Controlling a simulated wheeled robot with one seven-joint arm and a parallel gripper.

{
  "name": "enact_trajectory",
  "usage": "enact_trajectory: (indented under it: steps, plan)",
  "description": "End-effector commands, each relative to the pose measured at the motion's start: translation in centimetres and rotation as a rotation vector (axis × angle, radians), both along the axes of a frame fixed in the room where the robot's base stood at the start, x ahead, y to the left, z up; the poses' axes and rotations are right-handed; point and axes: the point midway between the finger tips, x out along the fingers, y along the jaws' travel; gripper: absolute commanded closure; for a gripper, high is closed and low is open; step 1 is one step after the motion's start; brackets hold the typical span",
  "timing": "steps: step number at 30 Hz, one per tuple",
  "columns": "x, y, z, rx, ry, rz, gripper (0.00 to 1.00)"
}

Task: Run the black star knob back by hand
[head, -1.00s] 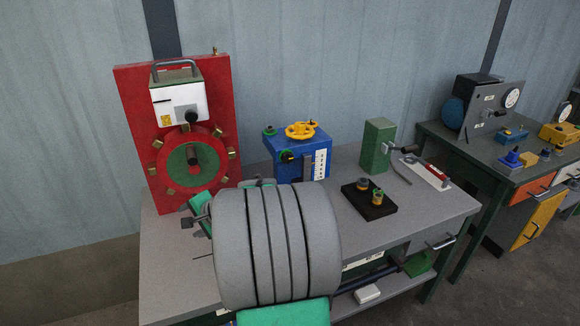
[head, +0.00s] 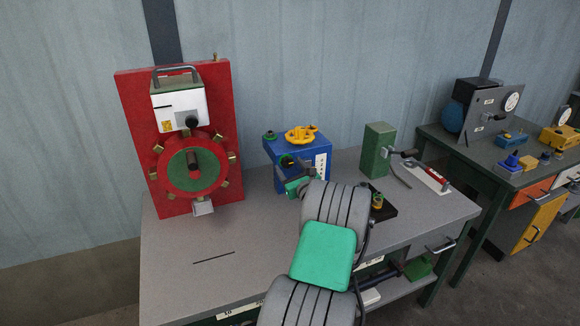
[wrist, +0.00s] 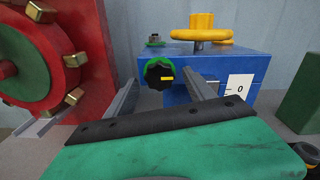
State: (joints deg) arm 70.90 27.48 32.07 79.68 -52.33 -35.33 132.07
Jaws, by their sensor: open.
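The black star knob (wrist: 158,73) has a yellow mark and a green ring behind it. It sits on the front face of the blue box (wrist: 182,98), near the upper left. In the head view the knob (head: 287,160) is partly visible beside my gripper. My gripper (wrist: 163,82) is open, with one finger to the lower left of the knob and one to its right in the wrist view. I cannot tell whether the fingers reach the knob's depth. In the head view my gripper (head: 284,176) is in front of the blue box.
A yellow handwheel (head: 301,134) and a small green-ringed knob (head: 270,136) top the blue box. A red panel with a dial (head: 130,130) stands left. A green block (head: 377,150) and a black tray (head: 387,213) are to the right. The bench's front left (head: 180,280) is clear.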

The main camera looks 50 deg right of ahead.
Motion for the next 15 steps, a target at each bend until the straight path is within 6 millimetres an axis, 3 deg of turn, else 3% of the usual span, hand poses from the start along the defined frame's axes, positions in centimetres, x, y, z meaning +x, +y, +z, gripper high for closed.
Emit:
enact_trajectory:
  steps: [6,15]
  plan:
    - [0.08,-0.08,0.05,-0.002,0.000,-0.001,0.37]
    - [0.07,-0.06,0.04,-0.002,0.001,0.000,0.61]
